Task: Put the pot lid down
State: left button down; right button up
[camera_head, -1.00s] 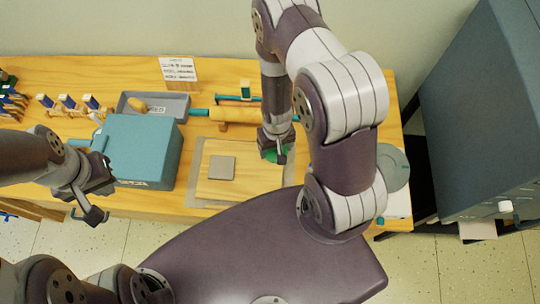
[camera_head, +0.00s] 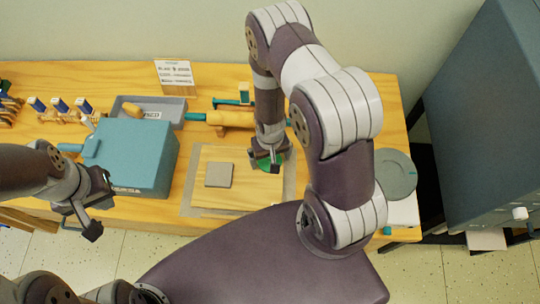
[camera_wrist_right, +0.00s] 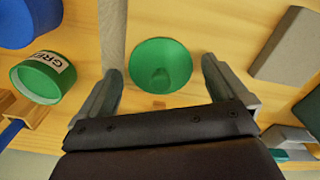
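The pot lid is a round green disc with a small knob. In the right wrist view the lid (camera_wrist_right: 172,58) is on the wooden surface side, between and just beyond my right gripper's fingertips (camera_wrist_right: 162,68), with a gap on both sides. In the head view only part of the green lid (camera_head: 272,166) shows under my right gripper (camera_head: 264,162), over the right part of the board (camera_head: 238,196). I cannot tell its exact height. My left gripper (camera_head: 88,218) is empty, beside the teal box.
A grey square tile (camera_head: 219,174) lies on the board. The teal box (camera_head: 135,155) is left of the board. A yellow rolling pin (camera_head: 230,118) and a grey tray (camera_head: 168,107) lie behind. A grey round disc (camera_head: 396,174) is at the table's right end.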

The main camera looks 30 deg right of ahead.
jog(key=shift+r, duration=0.1)
notch_tip(320, 180, up, 18)
notch_tip(320, 180, up, 6)
jog(key=n+t, duration=0.1)
jog(key=n, duration=0.1)
send_over(268, 159)
jog(key=s+a, duration=0.2)
jog(key=s, duration=0.2)
jog(key=shift+w+d+r+b, duration=0.1)
jog(key=shift+w+d+b, duration=0.1)
jog(key=shift+b, duration=0.1)
jog(key=shift+s, duration=0.2)
jog(key=shift+c, duration=0.3)
